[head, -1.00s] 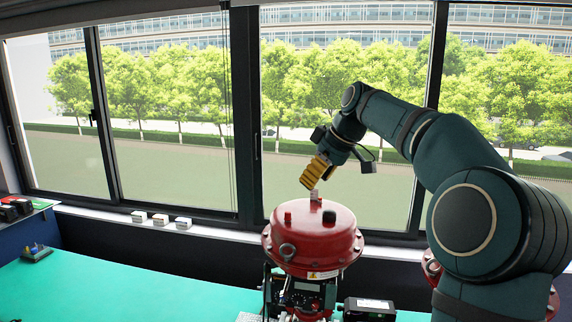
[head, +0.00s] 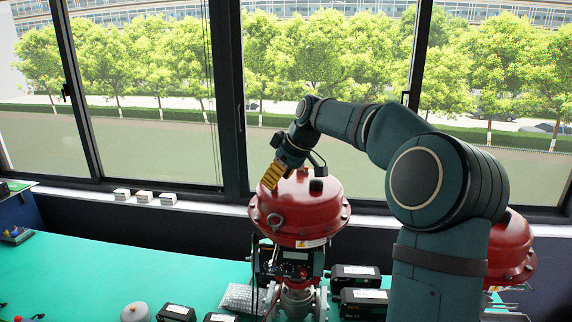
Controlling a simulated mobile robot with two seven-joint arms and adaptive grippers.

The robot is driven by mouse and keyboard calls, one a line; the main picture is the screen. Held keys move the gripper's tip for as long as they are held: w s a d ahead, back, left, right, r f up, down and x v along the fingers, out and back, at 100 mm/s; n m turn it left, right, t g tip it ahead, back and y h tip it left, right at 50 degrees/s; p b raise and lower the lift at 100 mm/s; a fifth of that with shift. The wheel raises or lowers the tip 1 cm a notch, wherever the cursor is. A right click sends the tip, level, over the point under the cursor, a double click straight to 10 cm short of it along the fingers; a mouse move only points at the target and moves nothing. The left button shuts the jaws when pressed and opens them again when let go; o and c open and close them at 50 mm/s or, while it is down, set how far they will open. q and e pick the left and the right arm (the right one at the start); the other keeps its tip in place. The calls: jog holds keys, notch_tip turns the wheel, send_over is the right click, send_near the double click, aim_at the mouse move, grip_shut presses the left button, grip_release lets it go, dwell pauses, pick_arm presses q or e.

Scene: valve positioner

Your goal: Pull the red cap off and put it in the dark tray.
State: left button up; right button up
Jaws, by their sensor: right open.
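A red dome-topped valve actuator (head: 305,212) stands at the table's back edge. My right gripper (head: 271,179) has yellow ribbed fingers, is open and points down at the left part of the dome top. My left gripper is not in view. I cannot make out the dark tray for certain; a small dark holder with coloured items (head: 16,236) lies at the far left.
The green table (head: 120,265) is largely clear at left. Black boxes (head: 355,275) stand right of the valve, others at the front edge near a grey round object (head: 134,312). A second red dome (head: 510,245) is behind my right arm. Small white boxes (head: 144,197) line the sill.

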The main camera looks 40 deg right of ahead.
jog(key=shift+x, duration=1)
grip_shut()
